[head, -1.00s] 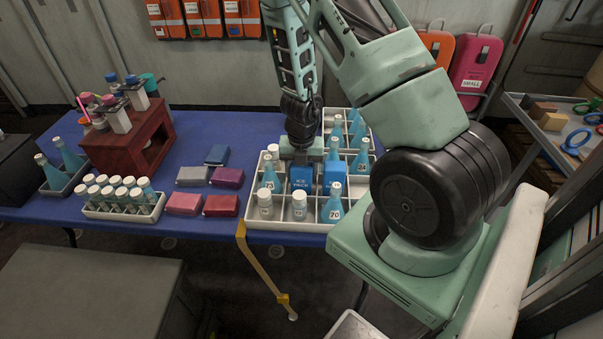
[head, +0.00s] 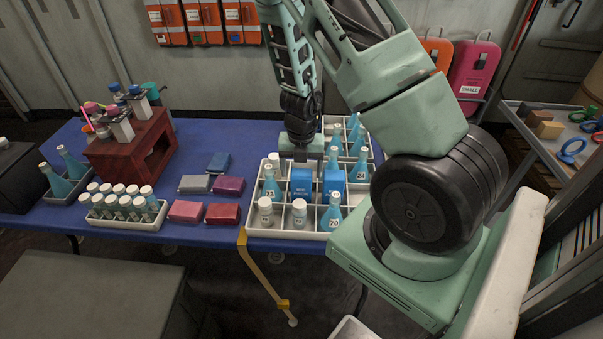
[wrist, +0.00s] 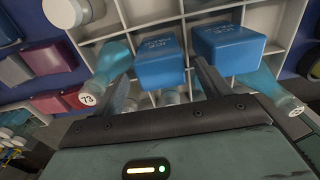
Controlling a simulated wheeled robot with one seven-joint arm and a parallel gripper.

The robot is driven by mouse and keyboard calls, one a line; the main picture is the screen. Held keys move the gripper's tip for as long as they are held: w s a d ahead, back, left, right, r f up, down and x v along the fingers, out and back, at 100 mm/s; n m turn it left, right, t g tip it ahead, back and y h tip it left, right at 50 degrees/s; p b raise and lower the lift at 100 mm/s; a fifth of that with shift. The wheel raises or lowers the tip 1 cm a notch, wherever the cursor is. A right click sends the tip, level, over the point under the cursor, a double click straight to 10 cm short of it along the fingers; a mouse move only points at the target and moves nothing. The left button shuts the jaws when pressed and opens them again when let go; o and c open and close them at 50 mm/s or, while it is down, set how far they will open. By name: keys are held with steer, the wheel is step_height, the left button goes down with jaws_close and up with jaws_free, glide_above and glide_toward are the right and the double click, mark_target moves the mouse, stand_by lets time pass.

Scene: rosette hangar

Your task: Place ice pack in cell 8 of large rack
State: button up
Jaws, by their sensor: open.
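The large white rack (head: 277,233) stands at the right of the blue table, with flasks and white-capped bottles in its cells. A blue ice pack (head: 301,183) stands upright in a middle-row cell, right of the flask marked 73. A second blue pack (head: 334,182) stands one cell to its right. Both show in the wrist view, the left one (wrist: 163,62) and the right one (wrist: 229,47). My gripper (wrist: 161,78) is open, its fingers apart at the two sides of the left pack. In the head view my gripper (head: 301,152) is just behind and above that pack. No cell numbers are readable.
Several coloured packs (head: 222,185) lie on the table left of the rack. Further left are a bottle tray (head: 122,215) and a dark red stand (head: 130,155). More flasks (head: 359,145) stand in cells behind and right of my gripper, close to my arm.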

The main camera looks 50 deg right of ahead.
step_height(320, 180, up, 8)
steer(key=shift+r+p, duration=0.1)
steer(key=shift+p, duration=1.15)
steer(key=s+a+r+n+y, duration=0.15)
steer(key=a+r+n, duration=0.35)
steer(key=a+n, duration=0.65)
steer(key=s+a+r+n+y, duration=0.15)
steer(key=a+r+n, duration=0.25)
steer(key=a+n, duration=0.75)
steer(key=s+a+r+n, duration=0.3)
steer(key=s+n, duration=0.1)
steer(key=n, duration=0.6)
steer(key=s+a+r+n+h, duration=0.1)
steer(key=s+n, duration=0.4)
steer(key=n, duration=0.5)
steer(key=s+a+r+n+h, duration=0.1)
steer(key=s+a+r+n, duration=0.3)
steer(key=n, duration=0.7)
steer(key=shift+s+a+r, duration=0.35)
steer(key=shift+s+a, duration=0.1)
steer(key=shift+a, duration=0.4)
